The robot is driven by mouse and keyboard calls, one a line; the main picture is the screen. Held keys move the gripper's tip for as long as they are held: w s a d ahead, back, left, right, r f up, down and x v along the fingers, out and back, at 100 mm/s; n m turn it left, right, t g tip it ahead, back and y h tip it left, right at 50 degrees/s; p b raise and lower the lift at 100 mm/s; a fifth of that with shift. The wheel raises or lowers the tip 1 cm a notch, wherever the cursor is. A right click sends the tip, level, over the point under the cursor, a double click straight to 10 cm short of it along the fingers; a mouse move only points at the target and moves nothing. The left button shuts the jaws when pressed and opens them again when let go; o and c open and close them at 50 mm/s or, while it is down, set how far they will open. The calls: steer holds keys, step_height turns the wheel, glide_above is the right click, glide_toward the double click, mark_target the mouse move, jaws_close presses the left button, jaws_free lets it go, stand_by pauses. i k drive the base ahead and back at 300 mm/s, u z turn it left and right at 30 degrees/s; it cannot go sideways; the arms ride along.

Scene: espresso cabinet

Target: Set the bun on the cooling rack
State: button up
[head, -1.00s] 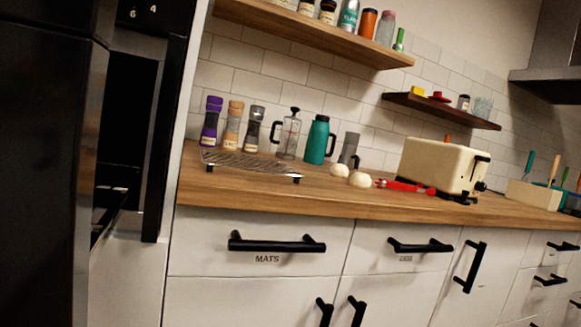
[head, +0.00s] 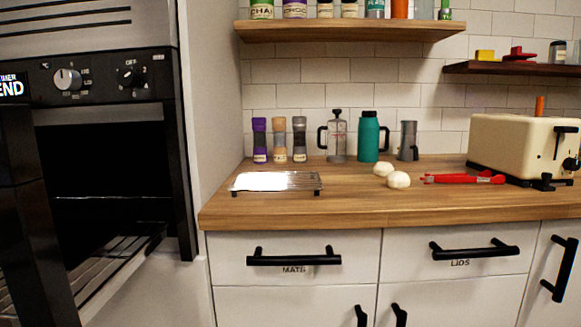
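Two pale round buns lie on the wooden counter: one bun (head: 398,180) nearer the front, another bun (head: 383,169) just behind it. I cannot tell which of them the task means. The wire cooling rack (head: 304,181) stands on short black feet on the counter's left part, left of the buns. Its left part looks bright white from glare or something pale on it. No bun shows on the rack. My gripper is not in the head view.
The oven (head: 90,180) at left stands open with a rack inside. Red tongs (head: 462,178) and a cream toaster (head: 520,148) are right of the buns. Grinders (head: 280,140), a French press (head: 337,138) and a teal flask (head: 368,138) line the wall. Counter front is clear.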

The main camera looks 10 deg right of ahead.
mark_target(257, 183)
steer(key=u, duration=0.05)
steer(key=i, duration=1.8)
